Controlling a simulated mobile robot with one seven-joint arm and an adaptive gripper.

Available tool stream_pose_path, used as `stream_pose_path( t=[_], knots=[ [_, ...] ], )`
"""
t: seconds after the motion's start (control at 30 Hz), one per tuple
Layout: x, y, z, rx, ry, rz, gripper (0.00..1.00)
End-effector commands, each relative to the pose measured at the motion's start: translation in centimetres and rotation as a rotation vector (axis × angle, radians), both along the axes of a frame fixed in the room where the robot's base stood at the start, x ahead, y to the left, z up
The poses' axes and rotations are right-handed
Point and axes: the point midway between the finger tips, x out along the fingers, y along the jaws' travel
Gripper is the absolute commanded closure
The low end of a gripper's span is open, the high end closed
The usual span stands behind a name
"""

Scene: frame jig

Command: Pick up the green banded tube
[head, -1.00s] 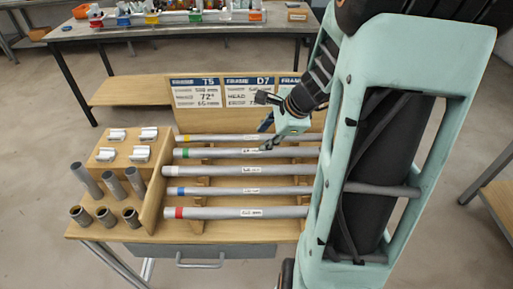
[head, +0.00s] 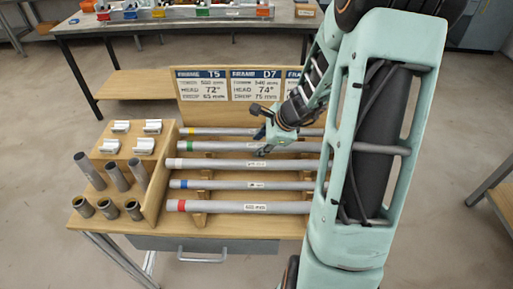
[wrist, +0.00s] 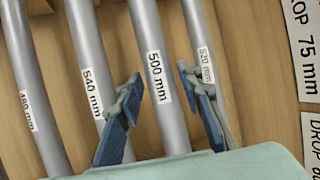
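The green banded tube (head: 215,147) is a grey tube lying second from the back in the wooden rack, its green band near the left end. My gripper (head: 264,148) is at its middle stretch and hides part of it. In the wrist view, a tube labelled 500 mm (wrist: 150,50), which matches the green banded one by position, runs between the spread fingers of my gripper (wrist: 159,78). The left finger overlaps the gap beside the 540 mm tube, the right one the 520 mm tube. The fingers are open and hold nothing. Their exact height over the tube is unclear.
Neighbouring tubes lie close on both sides: yellow banded (head: 210,131) behind, white banded (head: 215,163), blue banded (head: 220,184) and red banded (head: 220,206) in front. A sign board (head: 240,112) stands behind the rack. Short tube pieces (head: 116,174) stand at the left.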

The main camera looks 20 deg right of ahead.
Motion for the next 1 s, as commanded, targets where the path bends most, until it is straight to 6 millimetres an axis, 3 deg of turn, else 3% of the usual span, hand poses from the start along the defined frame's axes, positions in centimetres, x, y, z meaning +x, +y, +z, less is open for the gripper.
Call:
stream_pose_path(
  t=[0.33,0.63,1.0],
  knots=[
    [0.38,0.17,-0.64,-0.001,0.0,0.0,0.66],
    [0.37,0.16,-0.62,-0.001,0.0,0.0,0.99],
    [0.42,0.15,-0.48,-0.001,-0.002,0.0,1.0]
  ],
)
